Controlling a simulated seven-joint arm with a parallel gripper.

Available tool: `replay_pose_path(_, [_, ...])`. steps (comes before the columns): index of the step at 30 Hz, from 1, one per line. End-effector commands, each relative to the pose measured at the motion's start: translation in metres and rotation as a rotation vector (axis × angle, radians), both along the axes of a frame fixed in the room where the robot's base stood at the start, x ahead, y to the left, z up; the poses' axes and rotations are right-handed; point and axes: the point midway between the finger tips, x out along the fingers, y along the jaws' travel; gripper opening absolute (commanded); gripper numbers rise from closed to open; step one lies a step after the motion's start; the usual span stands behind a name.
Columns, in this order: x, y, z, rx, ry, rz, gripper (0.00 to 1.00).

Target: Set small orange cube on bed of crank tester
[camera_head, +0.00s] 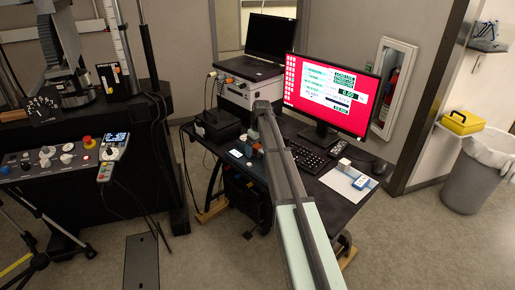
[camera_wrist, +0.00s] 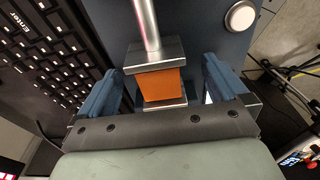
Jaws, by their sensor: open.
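In the wrist view the small orange cube (camera_wrist: 162,85) sits between the grey metal upper plate (camera_wrist: 155,55) of the crank tester and its metal bed (camera_wrist: 165,106). A shiny rod (camera_wrist: 146,22) rises from the upper plate. My gripper (camera_wrist: 162,80) is open, with one blue-padded finger on each side of the cube. A gap shows between the cube and each finger. The cube's lower edge is partly hidden, so full contact with the bed cannot be told. In the head view my arm hides most of the tester and the cube.
A keyboard (camera_head: 307,160) lies right of the arm, with a monitor (camera_head: 330,94) behind it. A small white block (camera_head: 344,164) stands on paper near the table's right side. A round white button (camera_wrist: 240,16) is near the tester. A control panel (camera_head: 62,160) stands at left.

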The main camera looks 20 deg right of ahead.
Motion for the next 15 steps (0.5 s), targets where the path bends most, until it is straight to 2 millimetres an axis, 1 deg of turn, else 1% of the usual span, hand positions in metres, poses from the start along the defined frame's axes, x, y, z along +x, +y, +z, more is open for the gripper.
replay_pose_path(5, [0.0, 0.0, 0.002, 0.0, 0.0, 0.0, 1.0])
replay_pose_path(15, [0.0, 0.0, 0.02, 0.0, 0.0, 0.0, 1.0])
